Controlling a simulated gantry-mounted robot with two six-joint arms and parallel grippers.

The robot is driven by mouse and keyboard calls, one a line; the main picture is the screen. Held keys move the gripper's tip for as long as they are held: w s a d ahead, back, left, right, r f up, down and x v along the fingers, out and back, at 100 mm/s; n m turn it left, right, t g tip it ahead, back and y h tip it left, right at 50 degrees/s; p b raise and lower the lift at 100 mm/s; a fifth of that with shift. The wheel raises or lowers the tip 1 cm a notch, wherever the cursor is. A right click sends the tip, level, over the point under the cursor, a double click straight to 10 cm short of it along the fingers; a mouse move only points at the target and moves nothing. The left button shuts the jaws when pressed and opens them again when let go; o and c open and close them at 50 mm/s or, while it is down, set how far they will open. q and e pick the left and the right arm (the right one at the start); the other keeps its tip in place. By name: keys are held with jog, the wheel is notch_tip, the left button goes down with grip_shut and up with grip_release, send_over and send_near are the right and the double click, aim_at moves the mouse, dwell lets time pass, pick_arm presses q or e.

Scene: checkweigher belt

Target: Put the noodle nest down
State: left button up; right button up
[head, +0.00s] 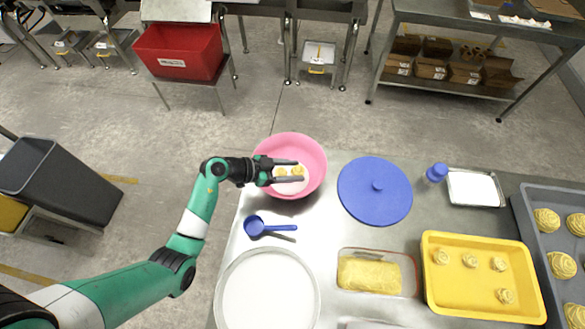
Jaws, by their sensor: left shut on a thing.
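My left gripper (296,171) is over the pink bowl (314,150), its two fingers pointing right. It is shut on a small yellow noodle nest (298,170) between the fingers. A second yellow nest (281,172) shows just left of it; I cannot tell how the two relate in height. Something white, like a disc, shows under them inside the bowl. The fingers hide part of the nests, and I cannot tell whether the held nest touches what is below. My right gripper is not in view.
On the steel table are a blue lid (365,200), blue scoop (268,227), white round pan (268,290), glass dish (370,275), yellow tray with several nests (440,295), blue-capped bottle (436,173), white-topped tray (473,188) and grey tray of larger nests (540,285).

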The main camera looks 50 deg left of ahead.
aim_at(299, 168)
pick_arm(q)
jog(key=shift+f, duration=0.3)
jog(key=o, duration=1.3)
jog(key=shift+r, duration=0.25)
jog(key=s+r, duration=0.1)
jog(key=s+a+r+p, duration=0.1)
jog(key=shift+r, duration=0.3)
jog(key=p+v, duration=0.3)
jog(key=v, duration=0.5)
jog(key=shift+s+a+p, duration=0.2)
jog(key=shift+s+p, duration=0.1)
jog(key=shift+s, duration=0.05)
jog(key=shift+s+a, duration=0.1)
jog(key=shift+s, duration=0.15)
